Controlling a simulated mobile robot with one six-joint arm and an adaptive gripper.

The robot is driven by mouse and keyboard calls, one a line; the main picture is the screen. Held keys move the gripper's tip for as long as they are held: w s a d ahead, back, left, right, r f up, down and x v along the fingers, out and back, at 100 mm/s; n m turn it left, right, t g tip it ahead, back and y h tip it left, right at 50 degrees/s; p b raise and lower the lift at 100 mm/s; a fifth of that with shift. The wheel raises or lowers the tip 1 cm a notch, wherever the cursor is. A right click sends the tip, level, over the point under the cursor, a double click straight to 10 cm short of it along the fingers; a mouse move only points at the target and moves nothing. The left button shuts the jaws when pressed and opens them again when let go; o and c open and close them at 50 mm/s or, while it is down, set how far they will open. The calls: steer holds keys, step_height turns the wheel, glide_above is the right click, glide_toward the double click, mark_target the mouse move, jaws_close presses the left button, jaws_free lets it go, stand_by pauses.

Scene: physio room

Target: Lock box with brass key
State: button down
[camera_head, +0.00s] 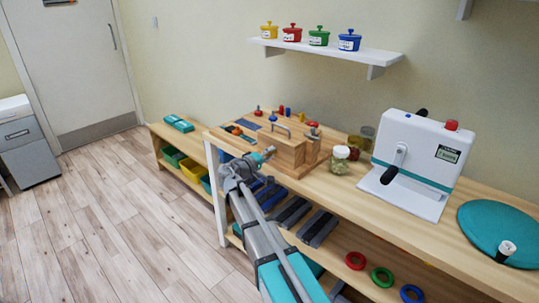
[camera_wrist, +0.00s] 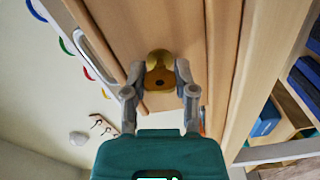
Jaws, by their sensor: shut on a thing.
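The wooden box (camera_head: 291,155) stands on the workbench, with a metal handle on its top. In the wrist view its wooden front face (camera_wrist: 205,30) fills the middle. My gripper (camera_head: 263,157) is at the box's front left in the head view. In the wrist view my gripper (camera_wrist: 159,72) has its two fingers on either side of the brass key (camera_wrist: 160,80), shut on it. The key's bow, with a dark hole, points at the camera. A paler round brass plate (camera_wrist: 158,56) shows behind it on the wood. The key's shaft is hidden, so I cannot tell how deep it sits.
Glass jars (camera_head: 340,160) stand right of the box. A white cranked machine (camera_head: 412,160) and a teal disc (camera_head: 500,233) are further right on the bench. Small coloured pots (camera_head: 318,37) sit on the wall shelf. The floor (camera_head: 95,215) at left is clear.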

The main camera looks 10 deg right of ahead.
steer(key=shift+n, duration=1.2)
steer(key=shift+c, duration=2)
jaws_free()
steer(key=shift+a, duration=0.15)
steer(key=v, duration=1.1)
steer(key=shift+s+a, duration=0.25)
steer(key=shift+a, duration=0.05)
